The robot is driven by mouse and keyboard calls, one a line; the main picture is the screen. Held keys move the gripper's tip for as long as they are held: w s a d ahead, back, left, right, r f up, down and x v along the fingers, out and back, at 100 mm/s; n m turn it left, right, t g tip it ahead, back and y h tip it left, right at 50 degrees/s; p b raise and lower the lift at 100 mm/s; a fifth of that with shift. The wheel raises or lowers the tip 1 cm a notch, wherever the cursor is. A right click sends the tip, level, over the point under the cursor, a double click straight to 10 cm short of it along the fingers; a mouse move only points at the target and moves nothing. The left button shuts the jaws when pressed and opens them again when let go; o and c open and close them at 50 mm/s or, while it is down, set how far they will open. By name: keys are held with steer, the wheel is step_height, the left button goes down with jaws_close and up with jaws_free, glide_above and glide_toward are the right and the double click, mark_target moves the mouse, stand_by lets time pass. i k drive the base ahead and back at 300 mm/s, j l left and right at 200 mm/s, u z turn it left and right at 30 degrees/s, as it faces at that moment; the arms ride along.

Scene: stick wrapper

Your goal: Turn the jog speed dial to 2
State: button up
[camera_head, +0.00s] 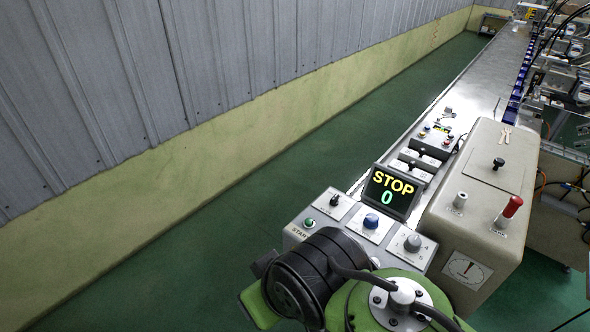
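A grey round dial (413,243) sits on a white plate at the right end of the sloped control panel (293,232). Small marks surround it, with a 4 and a 5 seeming to show on its right; it looks like the jog speed dial, but its label is too small to read. Its pointer direction cannot be told. A dark display (390,192) behind the panel reads "STOP" in yellow and "0" in green. My green and black arm is in front of the panel, at the bottom. My gripper is not in view.
A blue knob (371,221), a black selector (334,200) and a green button (309,223) marked START share the panel. A beige housing (470,219) with a red-handled lever (512,206) stands to the right. Open green floor lies left.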

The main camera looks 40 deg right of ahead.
mark_target(413, 242)
steer(key=z, duration=2.4)
